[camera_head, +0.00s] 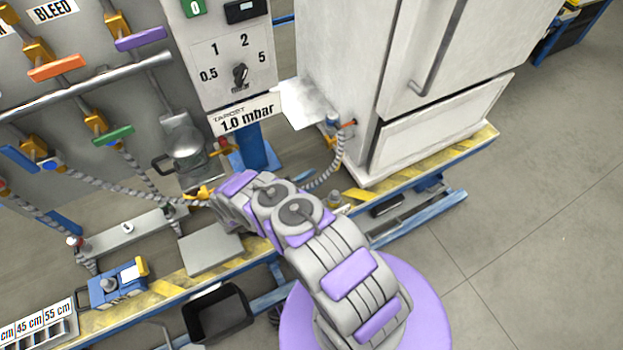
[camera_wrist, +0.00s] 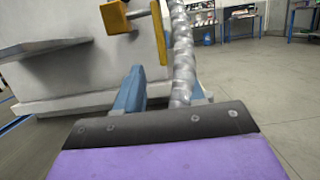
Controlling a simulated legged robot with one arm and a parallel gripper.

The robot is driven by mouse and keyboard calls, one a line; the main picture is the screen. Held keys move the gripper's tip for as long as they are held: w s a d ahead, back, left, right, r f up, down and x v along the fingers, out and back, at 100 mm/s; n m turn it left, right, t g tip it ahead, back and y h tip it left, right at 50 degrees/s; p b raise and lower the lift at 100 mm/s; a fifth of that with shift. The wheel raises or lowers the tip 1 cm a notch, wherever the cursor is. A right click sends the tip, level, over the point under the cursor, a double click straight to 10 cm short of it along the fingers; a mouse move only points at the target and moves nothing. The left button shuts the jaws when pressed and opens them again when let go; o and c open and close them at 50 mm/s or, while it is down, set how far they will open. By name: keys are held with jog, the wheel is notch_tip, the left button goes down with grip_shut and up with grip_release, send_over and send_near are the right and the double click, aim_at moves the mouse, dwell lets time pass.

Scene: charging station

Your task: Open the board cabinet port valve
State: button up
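In the wrist view, a brass-yellow valve body (camera_wrist: 116,17) sticks out from the white cabinet wall (camera_wrist: 75,65), with a long yellow handle (camera_wrist: 160,32) hanging at its right end. A grey ribbed hose (camera_wrist: 182,55) runs down just right of the handle. My gripper (camera_wrist: 163,92) shows two blue fingers standing apart below the handle. The hose passes close by the right finger and partly covers it; I cannot tell whether they touch. In the head view, the white cabinet (camera_head: 345,60) has an orange-red fitting (camera_head: 348,123) on its side.
A valve panel (camera_head: 120,70) with coloured handles stands at the left. A grey shelf (camera_wrist: 40,45) juts from the cabinet side. A yellow-striped blue bench (camera_head: 455,153) runs below. Hoses and a black bin (camera_head: 218,312) lie near my arm. The floor (camera_head: 540,220) at right is clear.

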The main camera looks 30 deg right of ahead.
jog(key=shift+c, duration=0.4)
jog(key=shift+r, duration=0.1)
jog(key=shift+c, duration=0.7)
jog(key=shift+w+a+r+y+p, duration=0.15)
jog(key=shift+r+y+p, duration=0.15)
jog(key=shift+p, duration=0.05)
jog(key=shift+c, duration=0.8)
jog(key=a+r+y+p, duration=0.1)
jog(key=p, duration=0.1)
jog(key=a+r+y+p, duration=0.1)
jog(key=r+y, duration=0.1)
jog(key=shift+w+a+r+p, duration=0.15)
jog(key=shift+w+a+p, duration=0.05)
jog(key=shift+w+p, duration=0.15)
grip_shut()
jog(key=a+r+y+p, duration=0.4)
jog(key=b, duration=0.3)
send_near(334, 167)
jog(key=x, duration=0.5)
jog(key=shift+s+f, duration=0.15)
jog(key=shift+f, duration=0.05)
jog(key=shift+d, duration=0.7)
